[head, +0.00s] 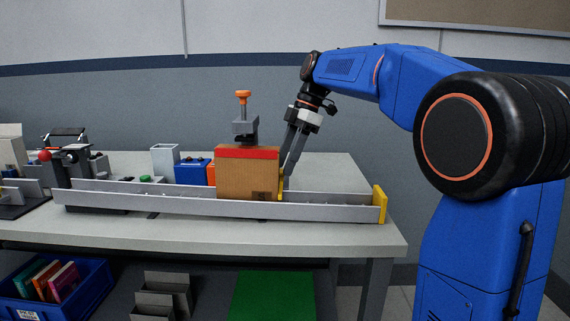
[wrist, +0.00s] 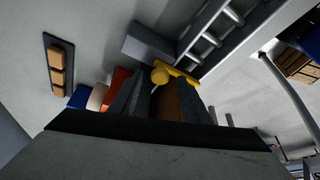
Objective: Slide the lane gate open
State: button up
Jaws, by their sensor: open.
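The lane gate is a yellow plate (head: 281,190) at the right side of a cardboard box (head: 247,175) with a red top band. The box sits in the lane (head: 330,206), right against or very near the gate. In the wrist view the gate (wrist: 183,72) shows a round yellow knob (wrist: 160,76). My gripper (head: 287,172) points down at the gate, just right of the box. Its fingers (wrist: 157,98) are apart, with the knob showing between or just beyond their tips. Contact cannot be told. The gate's lower part is hidden by the front rail.
A yellow end stop (head: 379,204) closes the lane's right end. An orange-topped grey post (head: 243,115) rises behind the box. A blue box (head: 194,171) and a pale container (head: 165,161) stand left. The lane right of the gate is empty.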

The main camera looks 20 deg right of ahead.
jog(key=shift+a+f, duration=0.15)
jog(key=shift+f, duration=0.25)
